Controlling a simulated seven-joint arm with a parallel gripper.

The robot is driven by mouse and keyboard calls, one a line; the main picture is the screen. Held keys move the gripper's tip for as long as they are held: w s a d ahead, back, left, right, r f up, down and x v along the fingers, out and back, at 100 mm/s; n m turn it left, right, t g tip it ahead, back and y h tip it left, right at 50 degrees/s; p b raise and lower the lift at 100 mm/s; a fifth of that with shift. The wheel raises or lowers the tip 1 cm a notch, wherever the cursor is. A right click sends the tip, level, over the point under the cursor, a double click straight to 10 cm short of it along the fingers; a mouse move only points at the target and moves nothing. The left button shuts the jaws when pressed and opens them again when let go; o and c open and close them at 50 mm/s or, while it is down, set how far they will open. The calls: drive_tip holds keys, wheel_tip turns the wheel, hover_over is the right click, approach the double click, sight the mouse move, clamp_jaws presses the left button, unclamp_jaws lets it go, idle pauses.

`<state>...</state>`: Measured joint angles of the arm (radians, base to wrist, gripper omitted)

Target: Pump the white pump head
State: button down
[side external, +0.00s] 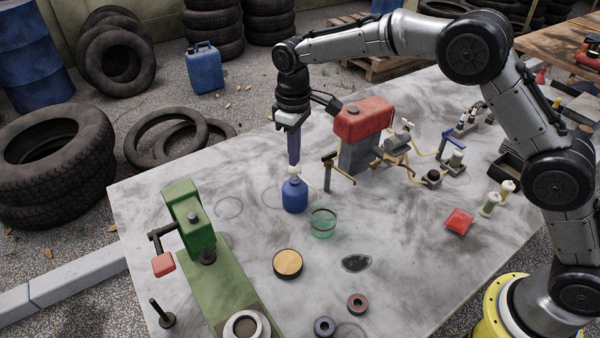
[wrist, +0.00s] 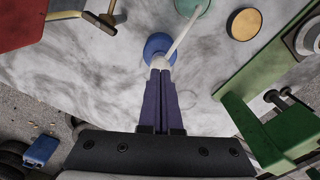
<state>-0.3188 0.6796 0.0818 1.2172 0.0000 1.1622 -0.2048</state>
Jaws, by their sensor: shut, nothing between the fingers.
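The blue pump bottle (side external: 294,196) stands upright on the grey table, with its white pump head (side external: 294,171) on top. In the wrist view the white pump head (wrist: 161,62) shows just beyond my fingertips, with a long white spout pointing up and right over the blue bottle (wrist: 158,45). My gripper (side external: 293,163) points straight down above the pump head, its purple fingers shut together and empty. The fingertips (wrist: 160,72) appear at or touching the top of the head; I cannot tell whether they press on it.
A green glass cup (side external: 323,223) stands right beside the bottle. A red and grey compressor (side external: 362,128) and a brown T-handled post (side external: 328,175) are behind right. A green press (side external: 195,225) is at left. A tan-topped disc (side external: 288,263) lies in front, with clear tabletop around it.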

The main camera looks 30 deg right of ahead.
drive_tip(key=shift+f, duration=1.45)
drive_tip(key=shift+r, duration=1.5)
drive_tip(key=shift+f, duration=0.2)
drive_tip(key=shift+f, duration=1.3)
drive_tip(key=shift+r, duration=1.45)
